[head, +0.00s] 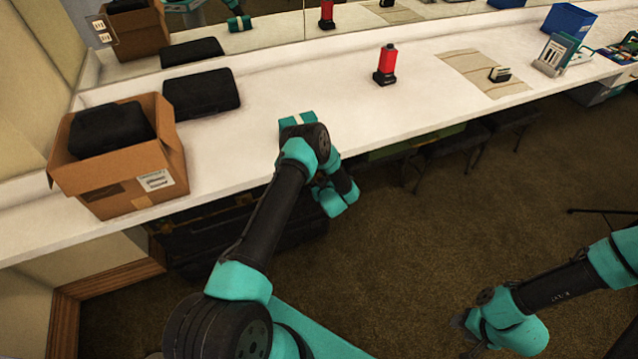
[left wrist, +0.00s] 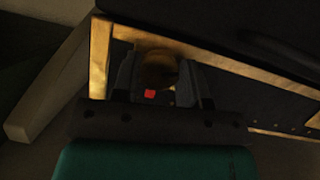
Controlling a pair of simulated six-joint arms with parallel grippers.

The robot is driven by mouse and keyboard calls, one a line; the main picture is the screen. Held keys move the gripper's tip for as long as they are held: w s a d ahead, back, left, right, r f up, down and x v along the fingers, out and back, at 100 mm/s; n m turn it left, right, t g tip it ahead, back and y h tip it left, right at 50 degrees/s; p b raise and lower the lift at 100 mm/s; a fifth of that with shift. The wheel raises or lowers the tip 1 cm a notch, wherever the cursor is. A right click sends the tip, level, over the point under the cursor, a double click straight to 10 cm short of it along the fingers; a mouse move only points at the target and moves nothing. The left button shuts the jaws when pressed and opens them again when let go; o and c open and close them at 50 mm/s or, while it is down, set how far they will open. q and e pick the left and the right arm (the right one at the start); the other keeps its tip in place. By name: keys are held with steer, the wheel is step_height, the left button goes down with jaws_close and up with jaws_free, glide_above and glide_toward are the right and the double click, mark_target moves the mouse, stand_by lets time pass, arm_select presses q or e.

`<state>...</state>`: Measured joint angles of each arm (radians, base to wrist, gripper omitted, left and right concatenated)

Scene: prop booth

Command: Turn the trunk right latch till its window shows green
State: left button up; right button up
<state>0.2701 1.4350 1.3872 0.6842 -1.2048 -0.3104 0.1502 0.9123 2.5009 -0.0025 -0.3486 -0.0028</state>
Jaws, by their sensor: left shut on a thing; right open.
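The dark trunk (head: 290,232) with brass-coloured edging stands under the counter in the head view, partly hidden by my left arm. In the left wrist view the trunk (left wrist: 245,93) shows its dark face and gold trim. A round brass latch (left wrist: 158,68) sits between the fingers of my left gripper (left wrist: 157,75), which is shut on it. The small latch window (left wrist: 150,94) shows red. My left gripper's fingers are not clear in the head view. My right gripper (head: 462,319) is open, over the carpet and away from the trunk.
The white counter (head: 300,90) runs above the trunk. On it are a cardboard box (head: 125,175), a black case (head: 203,92), a red-and-black device (head: 386,65) and a blue bin (head: 567,20). Dark stools (head: 450,150) stand under the counter. Carpet is open in front.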

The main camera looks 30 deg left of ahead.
arm_select(q)
steer(key=n+t, duration=0.3)
steer(key=n, duration=0.1)
steer(key=n+t+h, duration=0.1)
steer(key=n+t, duration=0.1)
steer(key=n, duration=0.3)
steer(key=shift+f+n+t, duration=0.1)
steer(key=shift+n+t, duration=0.2)
steer(key=shift+t, duration=0.1)
stand_by(0.4)
steer(key=o, duration=0.9)
steer(key=shift+s, duration=0.1)
steer(key=shift+s, duration=0.1)
steer(key=v, duration=1.7)
steer(key=shift+s, duration=0.15)
steer(key=shift+r, duration=0.2)
